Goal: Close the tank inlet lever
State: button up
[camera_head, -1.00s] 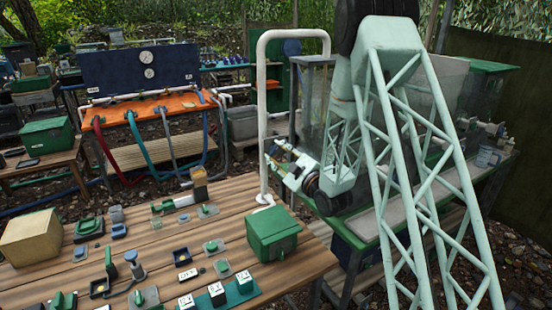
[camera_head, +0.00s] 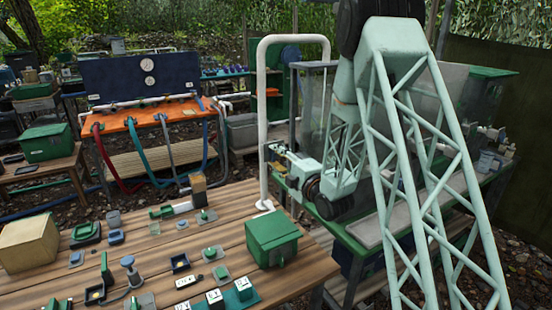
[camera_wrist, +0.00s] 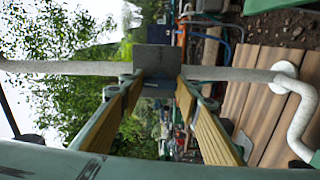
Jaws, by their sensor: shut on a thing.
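My gripper (camera_head: 280,158) is at the left side of the clear tank (camera_head: 312,100), close behind the white standing pipe. In the wrist view, my gripper (camera_wrist: 159,82) has its two yellow-padded fingers apart, with a small grey plate-like piece (camera_wrist: 155,58) between and just beyond their tips. This piece appears to be the handle of the tank inlet lever, and the fingers are shut on it. The lever's pivot and its exact angle are hidden. In the head view the lever is too small and covered to make out.
The white pipe (camera_head: 263,110) stands near the gripper and crosses the wrist view behind the grey piece. A wooden table (camera_head: 225,240) with a green box (camera_head: 272,241) and several small parts lies in front. An orange bench (camera_head: 150,114) with hoses stands behind left.

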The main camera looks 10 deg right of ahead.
jog(key=shift+n, duration=0.6)
jog(key=o, duration=0.8)
jog(key=shift+o, duration=0.2)
jog(key=shift+s, duration=0.1)
jog(key=v, duration=1.2)
jog(key=shift+r, duration=0.25)
